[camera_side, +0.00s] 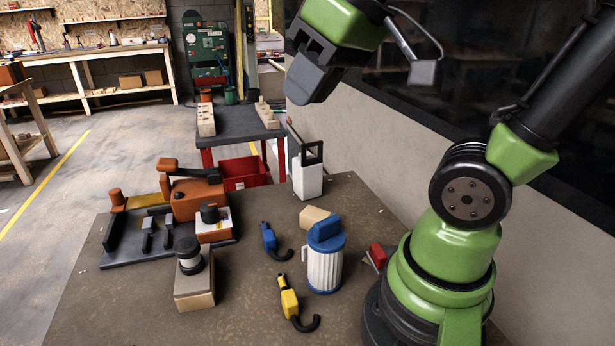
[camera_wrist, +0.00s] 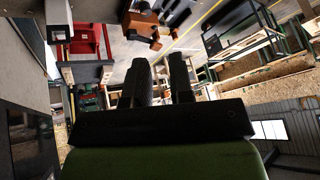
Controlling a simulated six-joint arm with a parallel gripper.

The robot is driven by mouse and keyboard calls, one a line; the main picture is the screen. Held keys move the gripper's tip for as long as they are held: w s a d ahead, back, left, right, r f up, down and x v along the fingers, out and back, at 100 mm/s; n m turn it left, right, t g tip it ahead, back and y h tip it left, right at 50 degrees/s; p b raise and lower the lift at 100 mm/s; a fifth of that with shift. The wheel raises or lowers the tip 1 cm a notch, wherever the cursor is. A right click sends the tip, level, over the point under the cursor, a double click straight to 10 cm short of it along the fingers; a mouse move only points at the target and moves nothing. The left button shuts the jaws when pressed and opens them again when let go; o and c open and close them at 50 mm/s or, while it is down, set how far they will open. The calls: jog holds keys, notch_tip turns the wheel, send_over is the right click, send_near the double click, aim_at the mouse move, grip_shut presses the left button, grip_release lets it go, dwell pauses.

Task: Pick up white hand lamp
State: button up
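The white hand lamp (camera_side: 308,176) is a white upright box with a black handle on top. It stands near the far right edge of the brown table, in front of the wall. In the wrist view a white box with dark parts, probably the lamp (camera_wrist: 58,18), shows at the top left, partly cut off. My gripper (camera_side: 304,88) is high above the table, apart from the lamp and above it in the side view. Its two dark fingers (camera_wrist: 162,62) show a narrow gap with nothing between them.
A red crate (camera_side: 245,173) is behind the table. The wall bounds the right.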

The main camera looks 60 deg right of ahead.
jog(key=w+d+n+g+h, duration=0.1)
jog(key=w+d+n+g, duration=0.1)
jog(key=w+d+n, duration=0.45)
jog(key=n+g, duration=0.4)
jog(key=n, duration=0.2)
send_over(312, 159)
jog(key=shift+m, duration=0.25)
jog(key=f, duration=1.2)
jog(key=shift+w+d, duration=0.1)
jog(key=shift+d, duration=0.1)
notch_tip(312, 159, down, 4)
jog(key=shift+d+f, duration=0.1)
jog(key=shift+f, duration=0.1)
jog(key=f, duration=0.5)
jog(key=shift+a+f, duration=0.2)
jog(key=shift+f, duration=0.2)
grip_shut()
